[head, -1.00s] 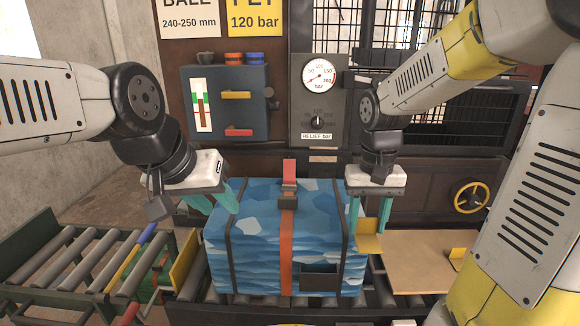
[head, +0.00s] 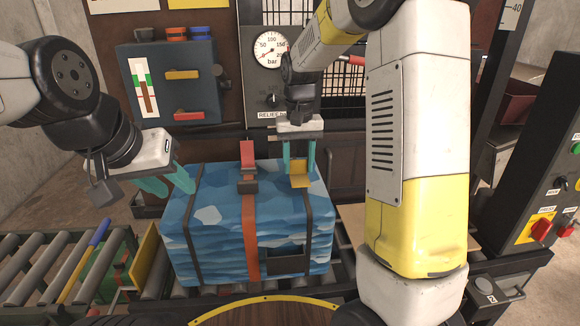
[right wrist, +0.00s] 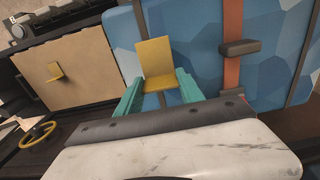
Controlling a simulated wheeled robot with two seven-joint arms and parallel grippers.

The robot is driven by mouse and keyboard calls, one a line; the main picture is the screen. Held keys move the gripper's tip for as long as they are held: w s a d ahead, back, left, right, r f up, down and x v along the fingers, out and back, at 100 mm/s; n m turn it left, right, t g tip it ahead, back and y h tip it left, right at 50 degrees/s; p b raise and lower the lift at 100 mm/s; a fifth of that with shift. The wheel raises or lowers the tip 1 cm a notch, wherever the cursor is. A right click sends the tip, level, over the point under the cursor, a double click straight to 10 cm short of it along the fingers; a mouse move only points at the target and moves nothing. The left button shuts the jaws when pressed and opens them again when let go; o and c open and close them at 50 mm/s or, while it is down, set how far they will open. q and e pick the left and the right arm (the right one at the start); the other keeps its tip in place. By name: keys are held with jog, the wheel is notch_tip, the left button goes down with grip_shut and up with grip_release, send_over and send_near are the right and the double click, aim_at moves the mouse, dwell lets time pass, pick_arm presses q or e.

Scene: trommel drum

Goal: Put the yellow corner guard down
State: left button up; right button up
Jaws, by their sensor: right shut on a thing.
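The yellow corner guard (head: 300,174) is between the teal fingers of my right gripper (head: 299,168), over the right part of the bale's top in the head view. In the right wrist view the guard (right wrist: 156,57) stands out beyond the fingers, in front of the blue bale (right wrist: 210,38). I cannot tell whether it touches the bale. The blue wrapped bale (head: 212,238) has dark straps and an orange strap. My left gripper (head: 172,190) is open and empty, close to the bale's top left edge in the picture.
A second yellow guard (right wrist: 54,71) is on a tan board (right wrist: 75,85); my right arm hides much of that board in the head view. A roller conveyor (head: 60,270) runs at left. The orange strap's buckle (head: 248,178) sticks up left of the held guard.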

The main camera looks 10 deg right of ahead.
aim_at(297, 173)
jog(key=shift+w+a, duration=0.1)
jog(key=shift+w, duration=0.2)
jog(key=shift+w+f, duration=0.1)
jog(key=shift+f, duration=1.7)
jog(key=shift+f, duration=0.1)
jog(key=o, duration=1.3)
notch_tip(297, 173, up, 12)
jog(key=s+d+t, duration=0.1)
jog(key=s+t, duration=0.1)
jog(key=s, duration=0.5)
jog(key=s+d+r+t+y, duration=0.1)
jog(key=s+t, duration=0.1)
jog(key=s, duration=0.6)
jog(key=s+d+r+t+y, duration=0.1)
jog(key=s+t, duration=0.1)
jog(key=s, duration=0.5)
jog(key=shift+s+d+n, duration=0.2)
jog(key=shift+s+n, duration=0.1)
jog(key=shift+s, duration=0.1)
